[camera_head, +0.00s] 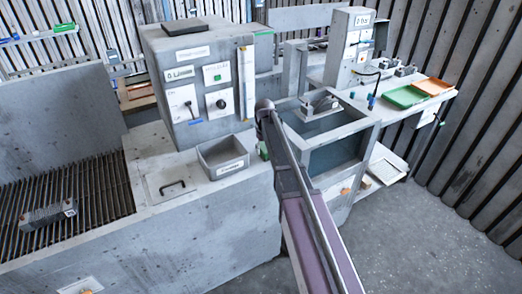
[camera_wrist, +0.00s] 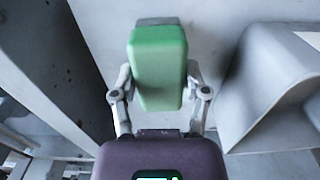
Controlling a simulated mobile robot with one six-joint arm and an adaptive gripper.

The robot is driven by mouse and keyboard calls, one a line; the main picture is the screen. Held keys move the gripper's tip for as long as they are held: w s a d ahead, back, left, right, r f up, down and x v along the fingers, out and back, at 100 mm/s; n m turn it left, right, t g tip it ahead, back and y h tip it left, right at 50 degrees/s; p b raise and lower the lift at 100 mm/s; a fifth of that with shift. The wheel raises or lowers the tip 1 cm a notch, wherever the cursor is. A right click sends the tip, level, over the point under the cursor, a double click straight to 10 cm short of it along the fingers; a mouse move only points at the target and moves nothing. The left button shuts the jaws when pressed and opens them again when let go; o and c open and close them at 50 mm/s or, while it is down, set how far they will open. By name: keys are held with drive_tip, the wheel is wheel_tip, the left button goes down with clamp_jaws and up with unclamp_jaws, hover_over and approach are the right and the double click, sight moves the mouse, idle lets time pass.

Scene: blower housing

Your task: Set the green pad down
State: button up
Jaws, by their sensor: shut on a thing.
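The green pad (camera_wrist: 158,60) is a rounded block with a grey far end in the wrist view. My gripper (camera_wrist: 160,78) is shut on it, one finger at each side. In the head view a small bit of the green pad (camera_head: 263,151) shows just left of my arm, near the right end of the grey bench top. My arm hides most of the gripper there. A pale grey surface lies beyond the pad in the wrist view. I cannot tell whether the pad touches it.
A labelled grey bin (camera_head: 223,155) stands close left of the pad. A tall grey control cabinet (camera_head: 200,85) rises behind. An open-topped grey tank (camera_head: 330,130) is to the right. A green tray (camera_head: 405,97) and an orange tray (camera_head: 433,87) lie on the far right bench.

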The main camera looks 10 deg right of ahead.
sight(264, 147)
drive_tip(key=shift+f, duration=0.2)
drive_tip(key=o, duration=1)
drive_tip(key=shift+r, duration=0.15)
wheel_tip(264, 147, up, 12)
drive_tip(key=p, duration=1.2)
drive_tip(key=shift+s, duration=0.15)
drive_tip(key=s+m, duration=0.1)
drive_tip(key=s, duration=0.8)
drive_tip(key=s+a+m, duration=0.1)
drive_tip(key=s, duration=0.8)
drive_tip(key=s+m, duration=0.1)
drive_tip(key=s, duration=0.8)
drive_tip(key=shift+s+a+m, duration=0.25)
drive_tip(key=shift+m, duration=0.05)
